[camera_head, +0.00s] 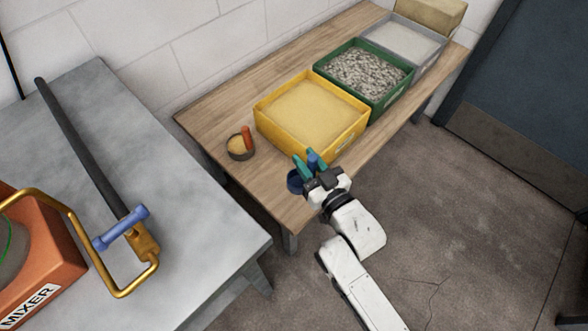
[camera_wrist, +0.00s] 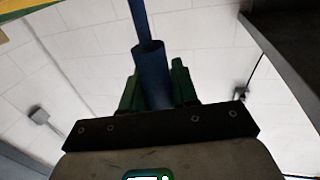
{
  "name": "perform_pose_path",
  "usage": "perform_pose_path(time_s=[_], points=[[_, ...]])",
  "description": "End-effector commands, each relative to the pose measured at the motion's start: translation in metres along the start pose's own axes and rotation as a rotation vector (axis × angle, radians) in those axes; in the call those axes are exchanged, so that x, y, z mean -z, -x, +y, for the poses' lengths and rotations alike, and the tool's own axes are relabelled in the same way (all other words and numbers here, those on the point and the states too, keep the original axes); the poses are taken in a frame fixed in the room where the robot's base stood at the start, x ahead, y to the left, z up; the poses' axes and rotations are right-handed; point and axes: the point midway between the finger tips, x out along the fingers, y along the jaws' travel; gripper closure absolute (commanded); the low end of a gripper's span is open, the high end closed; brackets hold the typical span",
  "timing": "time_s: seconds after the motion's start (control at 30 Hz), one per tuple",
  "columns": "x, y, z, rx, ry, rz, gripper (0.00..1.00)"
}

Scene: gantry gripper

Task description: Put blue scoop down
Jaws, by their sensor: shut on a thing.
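The blue scoop (camera_head: 295,182) is at my gripper (camera_head: 311,165), over the front part of the wooden table (camera_head: 205,110) in the head view. My gripper's green fingers are shut on the scoop's blue handle, which stands between them in the wrist view (camera_wrist: 152,75). The scoop's bowl shows dark blue to the left of the fingers. Whether the bowl touches the table top cannot be told. The gripper hides part of the scoop.
A yellow bin (camera_head: 262,121) of sand, a green bin (camera_head: 375,104) of gravel and a grey bin (camera_head: 438,58) stand along the table. A small bowl (camera_head: 239,153) with an orange-handled scoop (camera_head: 247,134) is left. A grey bench (camera_head: 205,215) with an orange mixer (camera_head: 45,265) is further left.

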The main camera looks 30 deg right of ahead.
Motion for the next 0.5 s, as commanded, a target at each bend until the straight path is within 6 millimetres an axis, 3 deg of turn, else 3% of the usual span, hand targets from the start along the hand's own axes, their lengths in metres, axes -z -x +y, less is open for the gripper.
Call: perform_pose_path(time_s=[0.03, 0.2, 0.5], points=[[-0.014, -0.008, 0.000, -0.003, -0.001, -0.003, 0.99], [-0.039, -0.028, -0.004, -0.003, 0.000, -0.003, 0.99], [-0.063, -0.043, -0.009, -0.001, 0.000, -0.004, 0.99]])
